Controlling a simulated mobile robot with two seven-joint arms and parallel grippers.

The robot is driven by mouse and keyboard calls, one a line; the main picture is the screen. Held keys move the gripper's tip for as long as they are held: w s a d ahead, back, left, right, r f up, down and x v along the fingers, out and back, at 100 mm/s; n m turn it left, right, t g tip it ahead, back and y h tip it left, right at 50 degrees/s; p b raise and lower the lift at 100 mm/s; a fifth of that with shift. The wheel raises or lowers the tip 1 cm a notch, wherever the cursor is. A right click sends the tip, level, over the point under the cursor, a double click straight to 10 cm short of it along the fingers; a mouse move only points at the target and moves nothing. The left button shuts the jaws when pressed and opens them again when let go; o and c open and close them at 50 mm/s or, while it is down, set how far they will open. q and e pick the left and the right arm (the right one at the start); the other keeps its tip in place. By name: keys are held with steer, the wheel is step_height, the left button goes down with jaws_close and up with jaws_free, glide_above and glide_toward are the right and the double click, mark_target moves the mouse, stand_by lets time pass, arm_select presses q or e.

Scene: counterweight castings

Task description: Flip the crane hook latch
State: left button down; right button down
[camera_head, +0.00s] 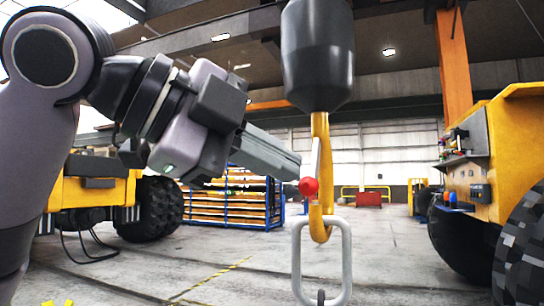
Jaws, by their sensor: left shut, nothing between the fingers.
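The yellow crane hook (319,225) hangs from a dark grey hook block (318,60) at the top middle. A pale latch (315,158) stands along the hook's left side, with a red ball (308,186) at its lower end. A light grey oblong ring (346,255) hangs in the hook. My left gripper (296,166) is shut and empty, its tip beside the latch just above the red ball. I cannot tell whether it touches the latch. My right gripper is not in view.
A blue-framed rack (232,208) stands behind on the left. Yellow machines with big black tyres stand at left (155,208) and right (520,160). An orange column (454,65) rises behind on the right. The floor (400,270) around the ring is mostly clear.

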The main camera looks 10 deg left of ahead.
arm_select(q)
steer(key=shift+w+d+f+m+t+h+b, duration=0.1)
steer(key=shift+w+f+m+t+h+b, duration=0.1)
steer(key=shift+f+t+b, duration=0.2)
steer(key=shift+w+f+m+t+h+b, duration=0.1)
steer(key=shift+f+m+t+h+b, duration=0.15)
steer(key=shift+f, duration=0.2)
steer(key=shift+w+f+t+b, duration=0.2)
steer(key=shift+t+b, duration=0.05)
steer(key=shift+b, duration=0.05)
